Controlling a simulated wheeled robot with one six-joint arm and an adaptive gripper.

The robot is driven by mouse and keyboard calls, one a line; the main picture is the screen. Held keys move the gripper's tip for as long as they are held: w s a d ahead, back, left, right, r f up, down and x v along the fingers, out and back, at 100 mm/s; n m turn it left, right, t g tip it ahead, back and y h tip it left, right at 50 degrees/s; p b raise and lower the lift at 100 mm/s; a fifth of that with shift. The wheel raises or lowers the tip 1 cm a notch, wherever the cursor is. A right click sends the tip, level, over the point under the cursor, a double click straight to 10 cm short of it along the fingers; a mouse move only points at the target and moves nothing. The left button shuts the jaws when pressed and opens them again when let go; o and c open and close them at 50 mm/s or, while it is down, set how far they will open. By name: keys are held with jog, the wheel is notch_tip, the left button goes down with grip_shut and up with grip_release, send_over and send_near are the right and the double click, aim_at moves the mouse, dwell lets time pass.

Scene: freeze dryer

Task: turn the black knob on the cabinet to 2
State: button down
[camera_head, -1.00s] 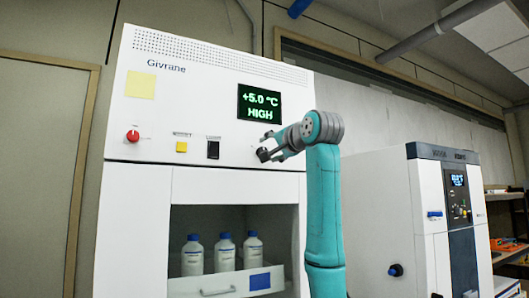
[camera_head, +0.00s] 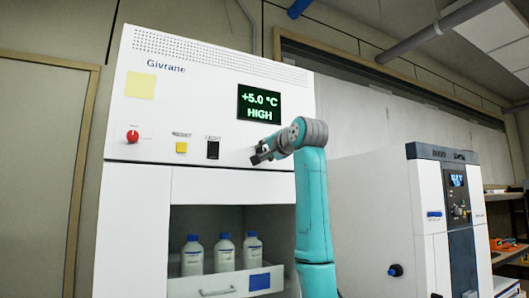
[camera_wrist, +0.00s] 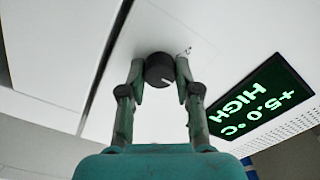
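My gripper (camera_wrist: 160,68) is open with one finger on each side of the knob. The fingers are very close to its sides; contact is not clear. In the head view my gripper (camera_head: 262,154) is at the panel and mostly hides the knob. The green display (camera_head: 259,104) reads +5.0 °C and HIGH.
A red knob (camera_head: 133,136), a yellow switch (camera_head: 181,147) and a black switch (camera_head: 213,149) are left of my gripper. Below is a compartment with white bottles (camera_head: 223,254) in a drawer. Another white machine (camera_head: 380,215) stands to the right.

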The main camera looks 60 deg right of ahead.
jog(key=shift+n, duration=0.3)
jog(key=n, duration=1.1)
jog(key=shift+w+a, duration=0.1)
jog(key=shift+n, duration=0.3)
dwell(0.4)
jog(key=c, duration=0.8)
grip_release()
